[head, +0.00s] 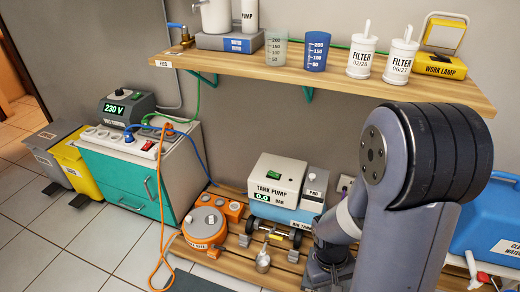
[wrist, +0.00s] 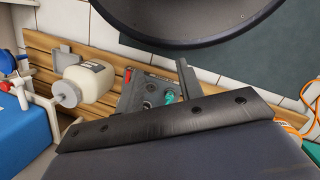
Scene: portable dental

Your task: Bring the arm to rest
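My arm (head: 405,235) fills the right of the head view. Its large dark ribbed joint (head: 430,155) is raised in front of the shelf, and a link runs down from it. My wrist part (head: 335,250) shows lower left of that link, over the wooden platform. In the wrist view, a dark round rim is at the top and a grey block with a black strip is at the bottom.
A shelf (head: 300,77) with cups and filter bottles runs behind my arm. The tank pump (head: 277,180) and orange unit (head: 203,228) stand left of my wrist. A blue container (head: 487,225) stands close on the right. The tiled floor (head: 85,245) at left is clear.

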